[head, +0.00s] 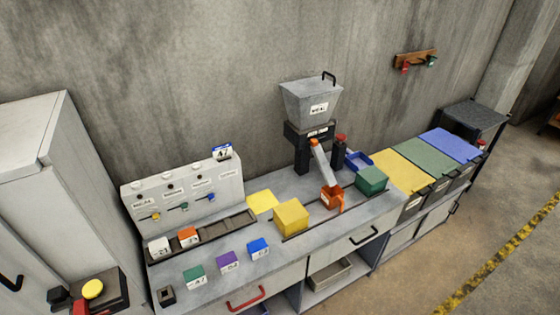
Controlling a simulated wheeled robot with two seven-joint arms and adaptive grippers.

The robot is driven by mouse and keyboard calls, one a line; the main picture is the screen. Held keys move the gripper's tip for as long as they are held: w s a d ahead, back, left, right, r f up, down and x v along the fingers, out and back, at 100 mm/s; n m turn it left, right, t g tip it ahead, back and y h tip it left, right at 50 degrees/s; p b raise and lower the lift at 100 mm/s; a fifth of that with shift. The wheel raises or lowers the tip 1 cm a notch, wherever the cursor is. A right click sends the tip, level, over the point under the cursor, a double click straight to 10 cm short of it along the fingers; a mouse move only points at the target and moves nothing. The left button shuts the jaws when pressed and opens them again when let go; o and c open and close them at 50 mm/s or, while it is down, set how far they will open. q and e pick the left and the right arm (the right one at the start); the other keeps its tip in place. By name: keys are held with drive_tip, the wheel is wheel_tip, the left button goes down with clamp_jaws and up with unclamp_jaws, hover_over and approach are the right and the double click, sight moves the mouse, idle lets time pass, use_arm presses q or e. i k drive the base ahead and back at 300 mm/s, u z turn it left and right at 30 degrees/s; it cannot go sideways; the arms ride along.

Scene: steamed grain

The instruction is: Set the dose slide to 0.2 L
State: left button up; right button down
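No part clearly marked as the dose slide, and no 0.2 L mark, can be read at this size. A grey hopper labelled "MEAL" (312,102) stands on a dark stand at the back of the bench, with a grey sloping chute (323,163) below it. An orange container (331,198) sits at the chute's lower end. A white panel (185,188) at the left carries small yellow (155,216), green (184,206) and blue (210,197) pieces under labels too small to read. Neither of my grippers is in view.
A yellow block (291,216) and a green block (371,180) flank the orange container. Green (194,277), purple (227,261) and blue (258,249) labelled blocks line the front edge. A box with a yellow button (93,289) stands at lower left. Coloured-lid bins (402,173) stand right.

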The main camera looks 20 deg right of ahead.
sight(314, 142)
drive_tip(key=u, duration=0.35)
drive_tip(key=k, duration=0.8)
drive_tip(key=z, duration=0.15)
drive_tip(key=i, duration=0.45)
drive_tip(key=z, duration=0.75)
drive_tip(key=i, duration=1.35)
drive_tip(key=u, duration=0.65)
